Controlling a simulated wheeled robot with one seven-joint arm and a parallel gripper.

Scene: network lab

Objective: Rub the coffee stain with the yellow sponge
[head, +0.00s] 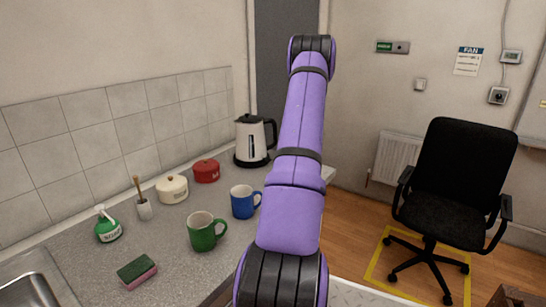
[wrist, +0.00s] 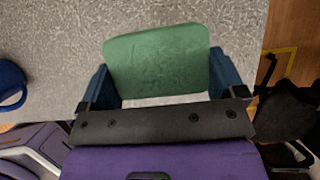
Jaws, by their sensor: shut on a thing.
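In the wrist view, my gripper (wrist: 160,82) is shut on a flat green-faced pad (wrist: 158,60) that looks like a sponge. Only its green face shows, so I cannot tell whether its other side is yellow. It is held over the grey speckled worktop (wrist: 60,50); I cannot tell whether it touches. In the head view my arm hides the gripper and the pad. Another sponge, green on top with a pink side (head: 137,270), lies on the worktop at the front left. No coffee stain can be made out in either view.
A green mug (head: 205,232), a blue mug (head: 244,202), a red pot (head: 206,171), a cream pot (head: 172,189) and a kettle (head: 252,141) stand on the worktop. A green bottle (head: 109,228) is near the sink (head: 30,290). An office chair (head: 455,190) stands right.

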